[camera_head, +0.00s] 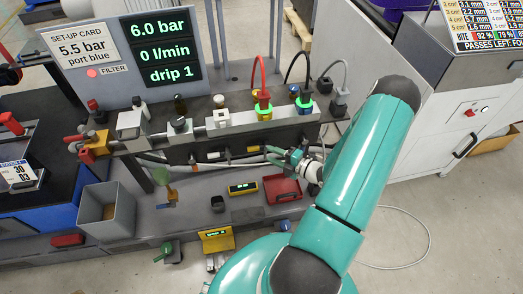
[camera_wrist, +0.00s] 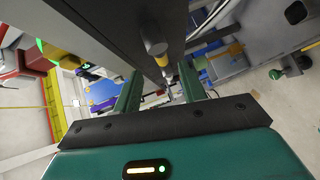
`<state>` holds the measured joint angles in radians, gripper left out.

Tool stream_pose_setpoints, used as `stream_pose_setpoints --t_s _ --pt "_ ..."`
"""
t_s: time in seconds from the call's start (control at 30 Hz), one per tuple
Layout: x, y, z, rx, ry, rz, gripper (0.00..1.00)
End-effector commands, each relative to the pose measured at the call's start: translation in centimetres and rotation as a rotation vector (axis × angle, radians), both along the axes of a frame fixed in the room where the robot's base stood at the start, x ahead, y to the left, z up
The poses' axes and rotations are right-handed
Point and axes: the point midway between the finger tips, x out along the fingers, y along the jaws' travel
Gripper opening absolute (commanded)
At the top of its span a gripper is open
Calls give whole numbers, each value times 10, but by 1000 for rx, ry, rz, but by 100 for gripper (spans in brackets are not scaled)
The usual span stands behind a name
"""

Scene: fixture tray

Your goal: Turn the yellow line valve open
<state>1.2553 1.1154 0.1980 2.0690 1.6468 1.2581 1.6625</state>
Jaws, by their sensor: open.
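My gripper (camera_head: 269,154) is just below the right part of the grey manifold rail (camera_head: 225,127), its fingers pointing left. In the wrist view the two green fingers (camera_wrist: 160,82) stand apart with nothing clamped between them. A dark rod with a yellowish end (camera_wrist: 155,46) shows just beyond the fingers; I cannot tell whether it is the valve handle. I cannot tell which is the yellow line valve.
The display (camera_head: 160,50) reads 6.0 bar, 0 l/min, drip 1. The set-up card (camera_head: 83,45) reads 5.5 bar, port blue. A red tray (camera_head: 282,190) and grey bin (camera_head: 105,212) are below.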

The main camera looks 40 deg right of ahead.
Motion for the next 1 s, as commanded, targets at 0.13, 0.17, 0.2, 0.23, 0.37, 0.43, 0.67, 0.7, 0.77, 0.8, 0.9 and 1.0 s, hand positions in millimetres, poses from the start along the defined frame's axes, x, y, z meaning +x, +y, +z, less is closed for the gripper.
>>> stream_pose_setpoints --t_s 0.13,0.17,0.2,0.23,0.37,0.43,0.67,0.7,0.77,0.8,0.9,1.0 --pt "27 10 -4 1 0 4 41" --pt "32 12 -5 0 0 5 41" --pt "37 14 -6 -1 0 4 41" --pt "41 15 -6 -1 0 4 41" --pt "51 18 -8 0 0 5 41" --pt "53 18 -8 -1 0 3 41" --pt "54 19 -8 -1 0 3 41" --pt "54 19 -8 -1 0 3 36" --pt "54 19 -8 -1 0 3 24" --pt "54 19 -8 -1 0 3 16" --pt "53 18 -8 -1 0 3 0" --pt "53 19 -8 -1 0 3 0"
